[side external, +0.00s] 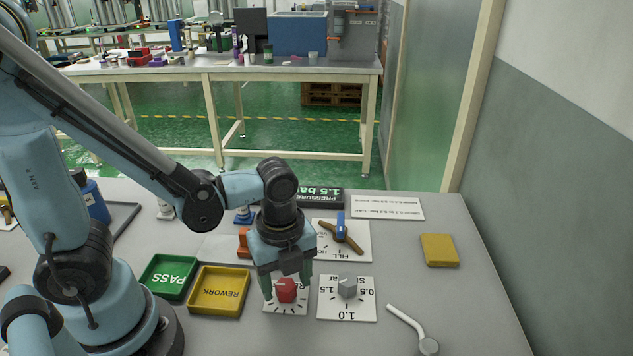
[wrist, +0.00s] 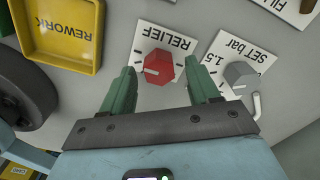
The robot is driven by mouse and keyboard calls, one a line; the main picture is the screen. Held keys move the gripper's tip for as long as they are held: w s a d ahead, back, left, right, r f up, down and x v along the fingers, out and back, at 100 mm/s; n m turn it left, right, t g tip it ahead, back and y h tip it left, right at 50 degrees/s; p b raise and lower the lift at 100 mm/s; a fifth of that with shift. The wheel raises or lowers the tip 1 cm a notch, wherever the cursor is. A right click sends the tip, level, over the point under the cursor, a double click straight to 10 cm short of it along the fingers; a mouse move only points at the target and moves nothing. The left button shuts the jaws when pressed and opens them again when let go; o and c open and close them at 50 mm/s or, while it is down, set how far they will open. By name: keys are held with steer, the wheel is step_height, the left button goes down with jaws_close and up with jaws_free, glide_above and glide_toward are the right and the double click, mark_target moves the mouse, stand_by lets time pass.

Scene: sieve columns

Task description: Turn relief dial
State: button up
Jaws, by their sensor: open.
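The relief dial (side external: 286,290) is a red faceted knob on a white plate marked RELIEF. It also shows in the wrist view (wrist: 158,66), with a pale pointer line on its face. My gripper (side external: 287,284) is over the relief plate. In the wrist view its two green fingers (wrist: 162,80) are apart, one toward each side of the red knob. The knob shows between and just beyond the fingertips, and a gap shows on both sides. I cannot tell the exact height of the fingertips against the knob.
A grey SET bar dial (side external: 347,287) sits close to the right. A yellow REWORK tray (side external: 219,291) and green PASS tray (side external: 168,277) lie left. A white lever (side external: 413,328) and yellow block (side external: 439,250) lie right, with bare table between.

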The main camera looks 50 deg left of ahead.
steer(key=shift+f, duration=0.55)
steer(key=c, duration=1.1)
steer(key=shift+o, duration=0.2)
